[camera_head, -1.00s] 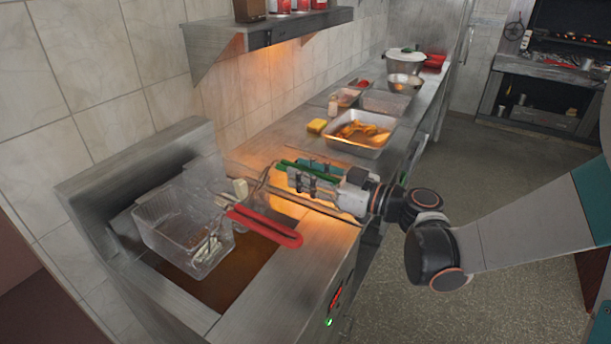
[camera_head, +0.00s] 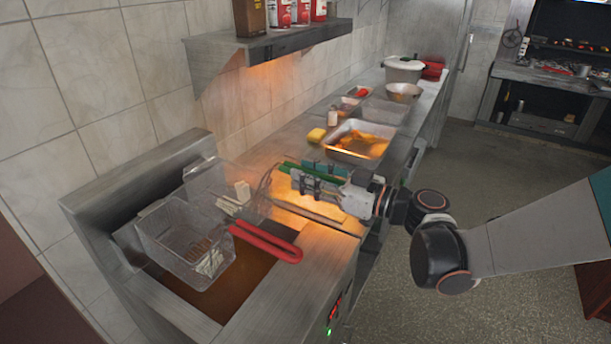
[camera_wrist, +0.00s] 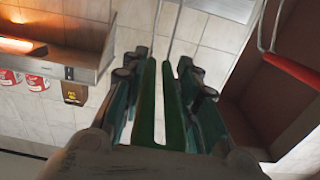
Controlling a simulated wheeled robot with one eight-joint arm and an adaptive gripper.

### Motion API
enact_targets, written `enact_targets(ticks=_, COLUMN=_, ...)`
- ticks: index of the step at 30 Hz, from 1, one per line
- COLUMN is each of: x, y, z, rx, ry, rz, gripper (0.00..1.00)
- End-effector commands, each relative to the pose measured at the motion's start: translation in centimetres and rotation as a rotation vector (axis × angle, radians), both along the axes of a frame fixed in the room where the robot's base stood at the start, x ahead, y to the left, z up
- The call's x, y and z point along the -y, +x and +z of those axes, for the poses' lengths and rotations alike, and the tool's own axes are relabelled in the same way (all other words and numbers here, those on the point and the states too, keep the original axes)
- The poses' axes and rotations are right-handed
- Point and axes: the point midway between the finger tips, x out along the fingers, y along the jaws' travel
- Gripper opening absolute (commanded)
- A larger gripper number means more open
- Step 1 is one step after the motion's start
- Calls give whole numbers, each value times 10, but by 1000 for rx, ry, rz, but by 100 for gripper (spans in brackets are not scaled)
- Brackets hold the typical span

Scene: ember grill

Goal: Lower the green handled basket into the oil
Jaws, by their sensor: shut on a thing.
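My gripper (camera_head: 308,181) is shut on the green handle (camera_head: 293,171), to the right of the fryer's back part. The green handle (camera_wrist: 146,105) also lies between the fingers in the wrist view, with its wires running away from me. The green handled basket (camera_head: 207,178) is a wire basket with pale pieces at its right side. It is behind the red handled basket, which partly hides it. I cannot tell its exact height over the oil. The brown oil (camera_head: 236,275) shows in the fryer's front part.
The red handled basket (camera_head: 180,248), with pale sticks in it, is at the front left, its red handle (camera_head: 268,243) pointing right. A wall shelf (camera_head: 270,42) with cans hangs above. A tray of food (camera_head: 345,153) and a yellow sponge (camera_head: 316,135) are on the counter behind.

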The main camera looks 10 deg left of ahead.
Motion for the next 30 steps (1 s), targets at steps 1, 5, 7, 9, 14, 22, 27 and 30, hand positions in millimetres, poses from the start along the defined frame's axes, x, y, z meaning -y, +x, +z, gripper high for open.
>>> enact_targets(ticks=1, x=4, y=-1, z=0, rx=-1, ry=1, rz=-3, gripper=0)
enact_targets(ticks=5, x=12, y=-5, z=0, rx=-1, ry=1, rz=-1, gripper=0)
enact_targets(ticks=7, x=17, y=-7, z=0, rx=-1, ry=1, rz=-2, gripper=0)
enact_targets(ticks=9, x=22, y=-9, z=0, rx=-1, ry=1, rz=-2, gripper=0)
enact_targets(ticks=14, x=32, y=-13, z=0, rx=-1, ry=1, rz=-2, gripper=0)
enact_targets(ticks=22, x=37, y=-16, z=1, rx=-1, ry=1, rz=0, gripper=0)
enact_targets(ticks=27, x=37, y=-16, z=1, rx=-1, ry=1, rz=0, gripper=0)
enact_targets(ticks=30, x=42, y=-14, z=2, rx=0, ry=0, rz=-1, gripper=0)
